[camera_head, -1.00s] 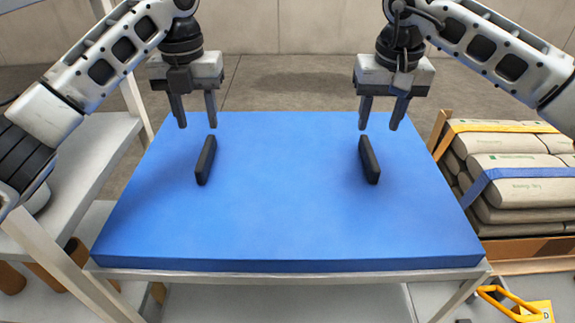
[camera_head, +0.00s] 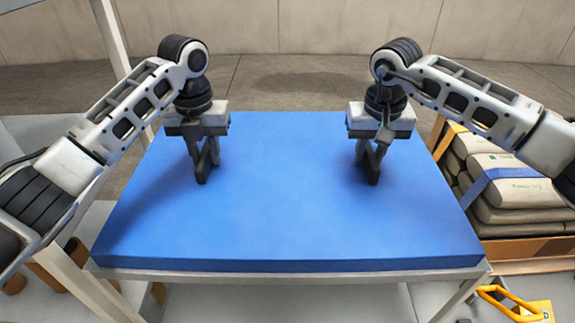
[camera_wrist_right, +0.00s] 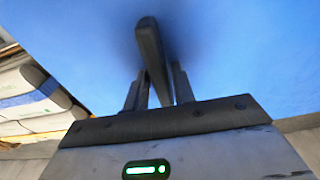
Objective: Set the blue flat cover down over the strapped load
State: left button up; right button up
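The blue flat cover (camera_head: 285,200) lies flat on a light table frame (camera_head: 290,277) in the head view. It has two black upright bar handles. My left gripper (camera_head: 203,160) is down at the left handle (camera_head: 203,174), its fingers on either side of the bar. My right gripper (camera_head: 371,158) is down at the right handle (camera_head: 374,174). In the right wrist view the right handle (camera_wrist_right: 151,48) runs between the open fingers, with gaps beside it. The strapped load (camera_head: 510,190) is grey sacks with yellow and blue straps, right of the table.
The load stands on a wooden base (camera_head: 530,250) close to the table's right edge. A yellow handled item (camera_head: 515,302) is at the lower right. A light shelf (camera_head: 90,135) with a post stands on the left. Open floor and a wall lie behind the table.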

pick_arm(q)
grip_shut()
pick_arm(e)
grip_shut()
pick_arm(q)
jog(key=shift+r, duration=0.2)
pick_arm(e)
jog(key=shift+r, duration=0.25)
